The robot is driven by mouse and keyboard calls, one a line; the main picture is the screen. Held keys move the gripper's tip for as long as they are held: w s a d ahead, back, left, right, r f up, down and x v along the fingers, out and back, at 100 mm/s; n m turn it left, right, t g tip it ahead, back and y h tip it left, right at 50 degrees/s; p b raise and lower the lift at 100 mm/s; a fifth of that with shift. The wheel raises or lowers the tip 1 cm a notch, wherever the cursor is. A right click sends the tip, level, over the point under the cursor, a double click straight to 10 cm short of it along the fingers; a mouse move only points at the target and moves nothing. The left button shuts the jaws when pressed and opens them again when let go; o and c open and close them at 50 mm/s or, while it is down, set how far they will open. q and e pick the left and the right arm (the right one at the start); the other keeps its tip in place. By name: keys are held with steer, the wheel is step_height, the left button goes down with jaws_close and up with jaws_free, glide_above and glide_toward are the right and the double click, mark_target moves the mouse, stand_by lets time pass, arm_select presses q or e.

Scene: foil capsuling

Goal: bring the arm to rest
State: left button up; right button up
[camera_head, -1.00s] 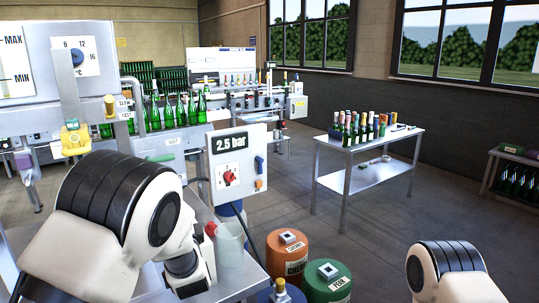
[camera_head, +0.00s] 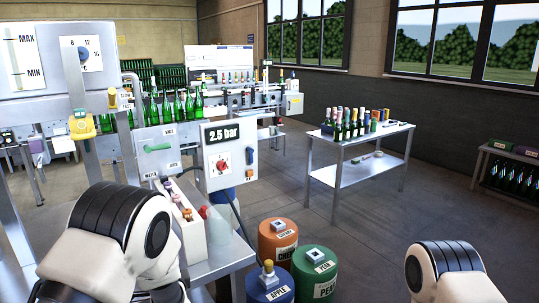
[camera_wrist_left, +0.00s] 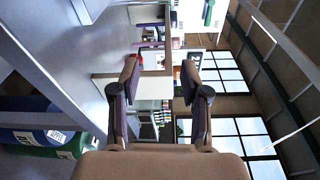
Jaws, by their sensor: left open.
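My left arm (camera_head: 105,240) is bent at the lower left in the head view, and its gripper is hidden there. In the left wrist view my left gripper (camera_wrist_left: 160,72) has its two dark fingers spread apart, with nothing between them. Past the fingers, that view shows a pale block, a work table and windows, turned sideways. My right arm (camera_head: 450,272) shows only as a white and black link at the lower right; its gripper is out of the picture.
A pressure panel (camera_head: 224,157) is behind. Orange (camera_head: 278,242), green (camera_head: 322,276) and blue (camera_head: 270,287) drums stand on the floor. A bottle table (camera_head: 345,176) stands beyond clear floor.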

arm_select(q)
steer(key=s+a+f+n+g+h, duration=0.15)
steer(key=s+f+g, duration=0.25)
steer(key=s+f, duration=0.7)
steer(key=s+a+f+n+g+h, duration=0.15)
steer(key=s+f+g, duration=0.25)
steer(key=s+f, duration=0.6)
steer(key=s+d+f+n+g+h, duration=0.1)
steer(key=s+f+n+g, duration=0.1)
steer(key=s, duration=0.5)
steer(key=s+d+f+n+g+h, duration=0.2)
steer(key=s+n+g, duration=0.1)
steer(key=s+n, duration=0.2)
steer(key=s+d+f+n+g+h, duration=0.1)
steer(key=s+d+f+n+g, duration=0.1)
steer(key=s, duration=0.8)
steer(key=shift+f+n+g+h, duration=0.35)
steer(key=shift+n+g, duration=0.25)
steer(key=shift+n, duration=0.6)
